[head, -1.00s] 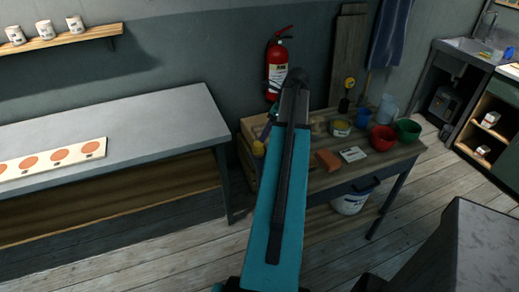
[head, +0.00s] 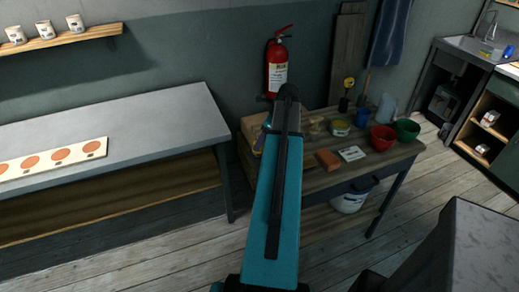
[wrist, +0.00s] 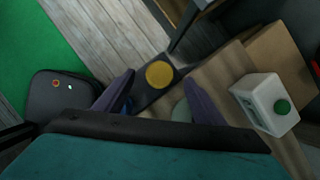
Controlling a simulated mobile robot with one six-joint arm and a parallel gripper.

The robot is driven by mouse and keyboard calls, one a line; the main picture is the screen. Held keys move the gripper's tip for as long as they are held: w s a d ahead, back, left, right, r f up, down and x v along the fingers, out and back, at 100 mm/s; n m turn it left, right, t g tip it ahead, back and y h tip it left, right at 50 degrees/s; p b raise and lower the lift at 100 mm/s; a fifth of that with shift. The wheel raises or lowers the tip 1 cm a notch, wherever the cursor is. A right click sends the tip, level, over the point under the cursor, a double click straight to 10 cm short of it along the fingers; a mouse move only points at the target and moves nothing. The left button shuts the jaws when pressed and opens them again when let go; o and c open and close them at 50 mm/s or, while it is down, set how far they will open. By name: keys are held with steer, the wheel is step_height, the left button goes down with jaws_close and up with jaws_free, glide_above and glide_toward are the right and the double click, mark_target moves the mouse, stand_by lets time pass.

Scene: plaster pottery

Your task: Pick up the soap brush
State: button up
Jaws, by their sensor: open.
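I cannot pick out the soap brush for certain in either view. In the wrist view my gripper (wrist: 159,76) is open, with two purple fingers spread apart and nothing visibly held. A yellow disc (wrist: 160,74) on a dark strip shows between the fingertips. A pale round thing (wrist: 181,110) is partly hidden beside the right finger, and a bit of blue (wrist: 127,106) shows by the left finger. In the head view my arm covers the left part of the wooden worktable (head: 312,181), and the gripper is hidden behind it.
The worktable holds a reddish block (head: 328,160), a card (head: 351,154), a yellow tin (head: 340,128), a red bowl (head: 384,138) and a green bowl (head: 407,130). A fire extinguisher (head: 277,75) hangs behind.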

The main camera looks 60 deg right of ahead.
steer(key=shift+p+x, duration=1.1)
steer(key=shift+x, duration=1.45)
steer(key=c, duration=1.2)
